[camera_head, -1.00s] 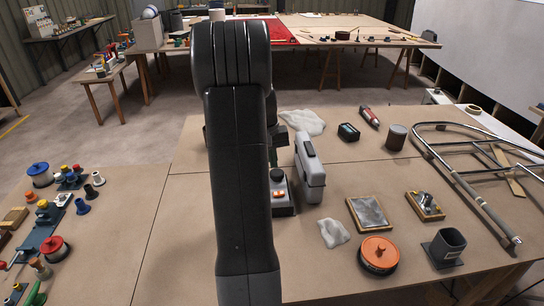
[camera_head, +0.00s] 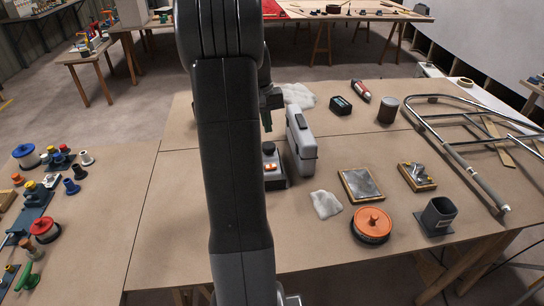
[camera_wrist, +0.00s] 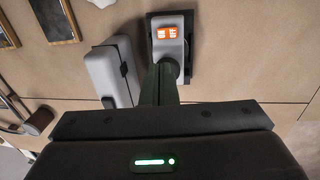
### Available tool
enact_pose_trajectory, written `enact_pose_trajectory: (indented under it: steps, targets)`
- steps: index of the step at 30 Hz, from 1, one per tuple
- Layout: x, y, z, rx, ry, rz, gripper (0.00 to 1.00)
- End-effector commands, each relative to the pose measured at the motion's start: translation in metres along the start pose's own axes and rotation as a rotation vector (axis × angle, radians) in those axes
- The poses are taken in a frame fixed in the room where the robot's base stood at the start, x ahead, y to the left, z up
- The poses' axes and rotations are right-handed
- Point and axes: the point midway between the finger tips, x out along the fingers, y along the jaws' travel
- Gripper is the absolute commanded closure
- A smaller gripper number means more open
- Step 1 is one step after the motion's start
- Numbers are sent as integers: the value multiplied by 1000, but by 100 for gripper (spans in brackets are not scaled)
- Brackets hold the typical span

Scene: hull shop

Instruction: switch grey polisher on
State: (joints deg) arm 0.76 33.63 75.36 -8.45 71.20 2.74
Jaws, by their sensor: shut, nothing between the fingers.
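A small grey device with a bright orange switch, which I take to be the grey polisher (camera_head: 274,181), stands on the table close to the right of my arm. In the wrist view the grey polisher (camera_wrist: 168,50) sits on a black plate, with its orange switch (camera_wrist: 167,32) facing up and a dark round knob at its near end. Whether the switch is on, I cannot tell. My gripper (camera_wrist: 160,72) is shut and empty, its dark green fingers overlapping the knob end in view. In the head view my gripper (camera_head: 267,127) hangs above and behind the polisher, apparently clear of it.
A grey upright case (camera_head: 301,143) stands close to the polisher's right. Further right are a white cloth (camera_head: 326,204), an orange-lidded tin (camera_head: 372,223), a framed plate (camera_head: 361,185) and a bent tube frame (camera_head: 470,175).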

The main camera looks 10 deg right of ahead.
Motion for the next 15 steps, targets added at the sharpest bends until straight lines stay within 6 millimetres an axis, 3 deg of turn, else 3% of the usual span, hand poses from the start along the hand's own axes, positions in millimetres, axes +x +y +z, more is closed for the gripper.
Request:
enact_pose_trajectory:
  steps: [8, 15]
  targets:
    - [6, 0, 0, 0, -2, 0, 100]
    - [46, 0, 1, -1, -6, 1, 100]
